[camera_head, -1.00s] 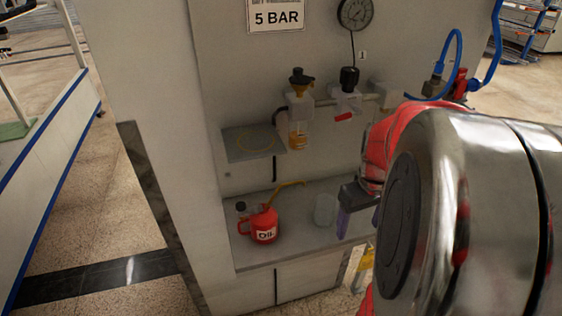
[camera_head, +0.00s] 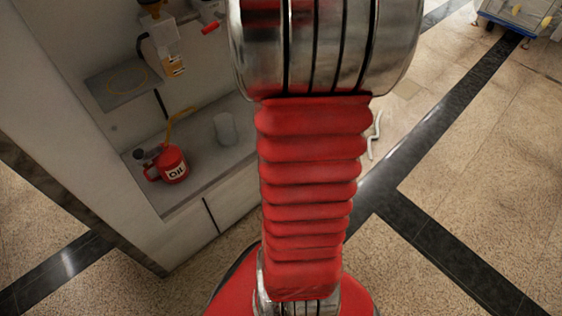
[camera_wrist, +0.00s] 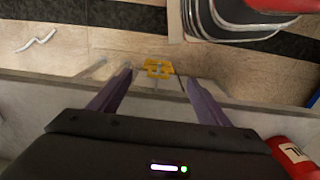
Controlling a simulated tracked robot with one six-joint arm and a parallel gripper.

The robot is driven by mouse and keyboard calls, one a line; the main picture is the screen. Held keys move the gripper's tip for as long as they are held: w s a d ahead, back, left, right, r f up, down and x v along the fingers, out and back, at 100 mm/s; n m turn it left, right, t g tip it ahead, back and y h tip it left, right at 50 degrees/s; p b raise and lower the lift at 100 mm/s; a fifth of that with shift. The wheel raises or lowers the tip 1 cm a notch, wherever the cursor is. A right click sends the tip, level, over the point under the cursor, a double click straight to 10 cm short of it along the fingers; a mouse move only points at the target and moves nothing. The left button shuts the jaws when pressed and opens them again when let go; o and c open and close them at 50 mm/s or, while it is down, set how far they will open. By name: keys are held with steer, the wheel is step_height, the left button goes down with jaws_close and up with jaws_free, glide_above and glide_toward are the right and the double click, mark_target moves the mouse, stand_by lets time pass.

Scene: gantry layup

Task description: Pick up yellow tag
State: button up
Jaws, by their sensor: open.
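The yellow tag (camera_wrist: 158,69) shows in the wrist view, just past the edge of a pale ledge. It lies in line with the gap between the fingertips of my gripper (camera_wrist: 157,77). My gripper's purple fingers are spread apart, one on each side of the gap, with nothing held between them. I cannot tell how far the tag is beyond the tips.
A red oil can (camera_head: 172,164) stands on the shelf (camera_head: 190,193), and it also shows at the wrist view's lower right (camera_wrist: 290,155). A clear jar (camera_head: 225,129) stands near it. A small grey plate (camera_head: 108,97) juts out above. A white squiggly strip (camera_head: 375,137) lies on the floor.

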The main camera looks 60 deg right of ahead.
steer(key=shift+f, duration=2.55)
steer(key=shift+d+f, duration=0.2)
steer(key=shift+f, duration=2.4)
steer(key=c, duration=1.1)
steer(key=shift+r, duration=0.2)
